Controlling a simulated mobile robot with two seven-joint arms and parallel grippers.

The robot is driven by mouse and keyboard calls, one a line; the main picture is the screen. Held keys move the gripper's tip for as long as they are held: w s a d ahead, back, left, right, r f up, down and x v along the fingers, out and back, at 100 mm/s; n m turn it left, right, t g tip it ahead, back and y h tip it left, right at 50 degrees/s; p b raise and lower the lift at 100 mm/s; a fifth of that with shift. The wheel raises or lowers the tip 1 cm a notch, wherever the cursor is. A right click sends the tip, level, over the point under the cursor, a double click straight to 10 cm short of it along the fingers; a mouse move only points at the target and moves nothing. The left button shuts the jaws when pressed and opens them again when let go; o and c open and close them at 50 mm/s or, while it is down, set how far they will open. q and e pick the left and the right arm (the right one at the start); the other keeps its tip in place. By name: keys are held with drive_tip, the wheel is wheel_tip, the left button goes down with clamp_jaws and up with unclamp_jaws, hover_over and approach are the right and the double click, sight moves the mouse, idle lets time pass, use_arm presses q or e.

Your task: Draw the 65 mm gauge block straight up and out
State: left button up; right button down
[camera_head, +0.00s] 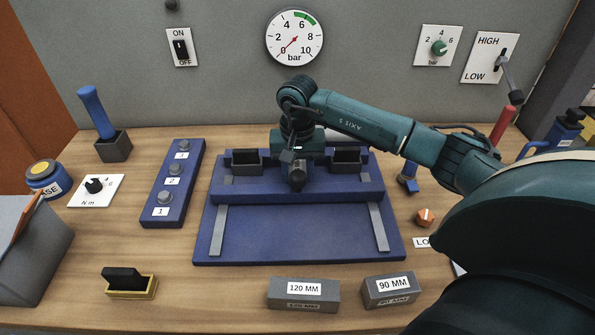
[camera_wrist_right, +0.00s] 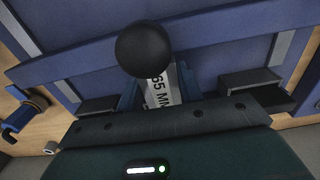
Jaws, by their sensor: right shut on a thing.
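The 65 mm gauge block (camera_wrist_right: 160,90) shows in the right wrist view as a pale strip marked "65 MM", between the fingers of my right gripper (camera_wrist_right: 158,98). A round black knob (camera_wrist_right: 143,48) covers its far end in that view. In the head view my right gripper (camera_head: 297,178) points down over the blue fixture (camera_head: 290,240), at the middle of its raised crossbar, and hides the block. The gripper is shut on the block. How deep the block sits in the fixture cannot be told. My left gripper is not in view.
Dark open holders (camera_head: 245,161) (camera_head: 346,161) flank the gripper closely on the fixture. Blocks marked 120 MM (camera_head: 304,293) and 90 MM (camera_head: 390,290) lie in front. The grey wall with a gauge (camera_head: 294,38) is behind.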

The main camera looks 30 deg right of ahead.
drive_tip(key=shift+r+p, duration=1.5)
drive_tip(key=shift+r, duration=1.5)
drive_tip(key=shift+r, duration=0.15)
